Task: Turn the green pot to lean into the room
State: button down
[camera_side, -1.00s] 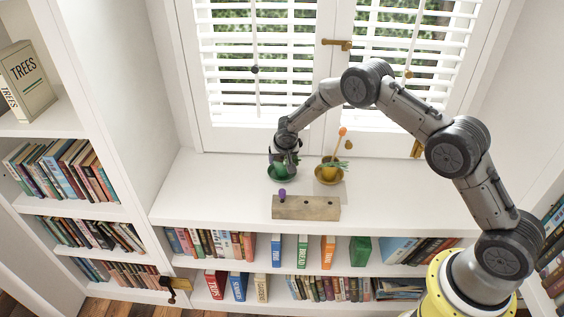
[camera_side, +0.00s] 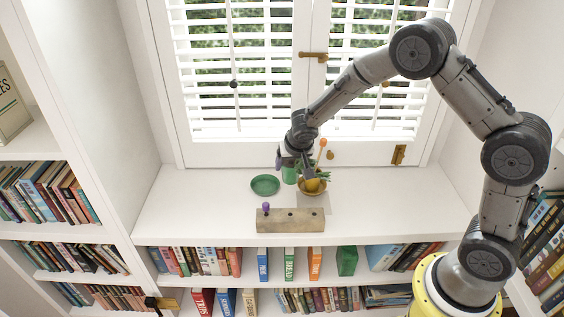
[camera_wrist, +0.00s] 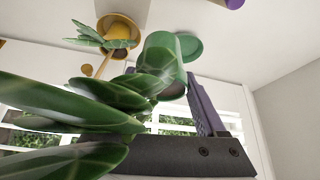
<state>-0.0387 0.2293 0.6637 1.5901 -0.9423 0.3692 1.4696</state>
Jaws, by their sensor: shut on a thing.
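My gripper (camera_side: 288,163) is shut on the green pot (camera_side: 289,176) and holds it between the green saucer and the yellow pot. In the wrist view the green pot (camera_wrist: 160,54) is in the grasp, and its plant's big leaves (camera_wrist: 85,115) hide much of the gripper; one purple finger (camera_wrist: 205,112) shows. The green saucer (camera_side: 265,185) stands empty to the left on the white sill. The pot's exact lean and its height above the sill are hard to tell.
A yellow pot (camera_side: 316,186) with a plant and orange-topped stick (camera_side: 323,143) stands close on the right. A wooden block (camera_side: 290,221) with a purple peg (camera_side: 266,207) lies in front. Shuttered windows (camera_side: 235,75) are behind. The sill's left is clear.

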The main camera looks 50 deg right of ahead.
jog(key=shift+s+r, duration=0.35)
jog(key=shift+s, duration=0.1)
jog(key=shift+s+r, duration=0.1)
jog(key=shift+r, duration=1.35)
jog(key=shift+r, duration=0.1)
jog(key=w+f+m, duration=0.1)
jog(key=w+f, duration=0.1)
jog(key=w, duration=0.8)
jog(key=shift+w+d+f, duration=0.2)
jog(key=shift+w+f, duration=0.45)
jog(key=shift+f, duration=1.6)
jog(key=shift+w+d+f, duration=0.2)
jog(key=shift+w+f, duration=0.45)
jog(key=shift+f, duration=1.65)
jog(key=shift+w+d+f, duration=0.2)
jog(key=shift+w+f, duration=0.45)
jog(key=shift+f, duration=1.6)
